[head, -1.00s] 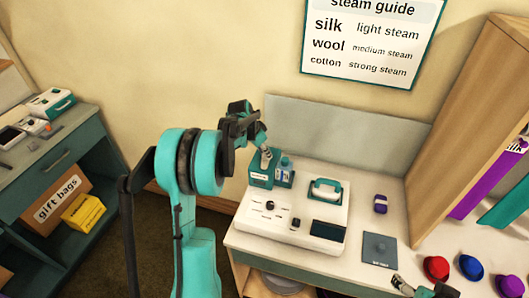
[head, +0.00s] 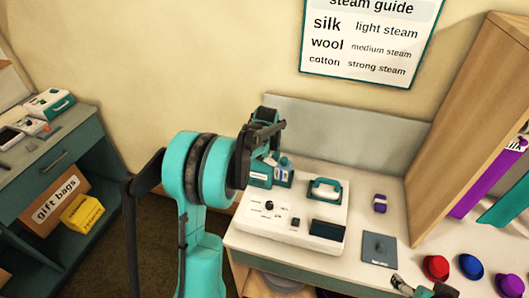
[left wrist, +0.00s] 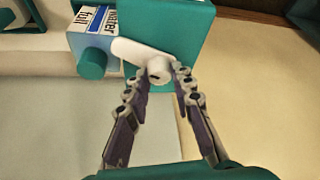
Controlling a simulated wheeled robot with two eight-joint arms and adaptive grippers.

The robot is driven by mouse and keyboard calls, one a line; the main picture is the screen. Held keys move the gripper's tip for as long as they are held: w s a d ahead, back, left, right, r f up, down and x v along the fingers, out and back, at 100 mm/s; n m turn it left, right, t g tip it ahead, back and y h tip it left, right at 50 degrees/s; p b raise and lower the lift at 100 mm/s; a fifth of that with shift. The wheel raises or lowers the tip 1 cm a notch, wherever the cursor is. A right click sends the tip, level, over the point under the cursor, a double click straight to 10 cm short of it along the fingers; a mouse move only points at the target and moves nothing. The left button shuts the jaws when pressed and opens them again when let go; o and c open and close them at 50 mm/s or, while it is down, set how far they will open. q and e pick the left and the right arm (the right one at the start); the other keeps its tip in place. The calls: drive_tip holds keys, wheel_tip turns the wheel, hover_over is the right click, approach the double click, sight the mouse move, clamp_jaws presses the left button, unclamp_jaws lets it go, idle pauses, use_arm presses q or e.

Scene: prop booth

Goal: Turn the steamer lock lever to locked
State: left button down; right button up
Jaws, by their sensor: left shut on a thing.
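The steamer is a white console (head: 290,222) with a teal box (head: 260,174) at its back left corner. The teal box fills the top of the left wrist view (left wrist: 185,25). A white lever (left wrist: 128,50) with a round knob lies across the box's face there, slanting up to the left from the fingertips. My left gripper (left wrist: 160,74) is shut on the lever at its knob end. In the head view my left gripper (head: 271,158) is at the teal box and hides the lever. My right gripper (head: 422,289) is at the bottom edge, its jaws unclear.
A blue water tank (head: 285,172) sits beside the teal box. A teal-handled iron (head: 324,190) rests on the console. A purple item (head: 380,203), a grey mat (head: 380,248) and coloured hats (head: 436,267) lie to the right. A grey panel (head: 345,135) stands behind.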

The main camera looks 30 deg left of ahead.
sight(272, 167)
use_arm(q)
drive_tip(key=n+g+y, duration=0.1)
drive_tip(key=n, duration=0.4)
drive_tip(key=shift+w+d, duration=0.1)
drive_tip(key=shift+g, duration=0.4)
drive_tip(key=c, duration=1.3)
unclamp_jaws()
drive_tip(key=v, duration=1.2)
drive_tip(key=shift+d, duration=0.2)
drive_tip(key=shift+f, duration=0.15)
